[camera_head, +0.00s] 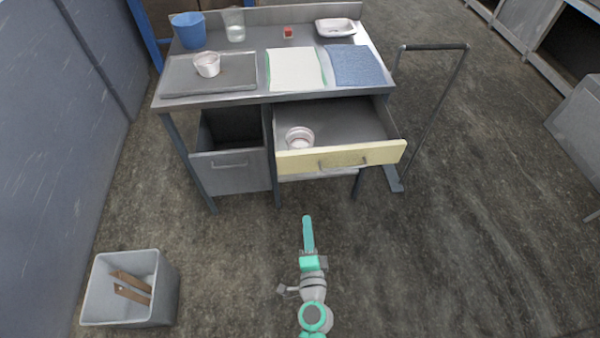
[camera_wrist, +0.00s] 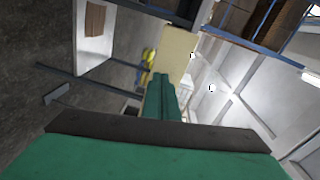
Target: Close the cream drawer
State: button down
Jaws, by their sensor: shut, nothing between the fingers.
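The cream drawer (camera_head: 341,158) is pulled out from the right side of the metal workbench (camera_head: 220,99). Its front has a grey bar handle (camera_head: 342,163). A small white bowl (camera_head: 299,137) with a reddish rim sits inside the drawer at its left. My gripper (camera_head: 307,218) is shut and empty. It is in front of the bench, apart from the drawer front and a little left of the handle in the head view. In the wrist view, the shut green fingers (camera_wrist: 160,82) point toward a cream panel (camera_wrist: 178,52), which looks like the drawer front.
A grey drawer or bin (camera_head: 231,170) left of the cream drawer also stands open. The benchtop holds a blue cup (camera_head: 188,31), a tray with a bowl, cloths and a white dish. A grey bin (camera_head: 103,290) stands on the floor at left. A trolley handle (camera_head: 433,47) rises right of the bench.

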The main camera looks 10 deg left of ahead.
jog(key=m+y, duration=0.1)
send_near(299, 164)
jog(key=shift+t, duration=0.4)
jog(key=x, duration=0.6)
jog(key=shift+w+a+f, duration=0.15)
jog(key=shift+w+f, duration=0.05)
jog(key=shift+f, duration=0.15)
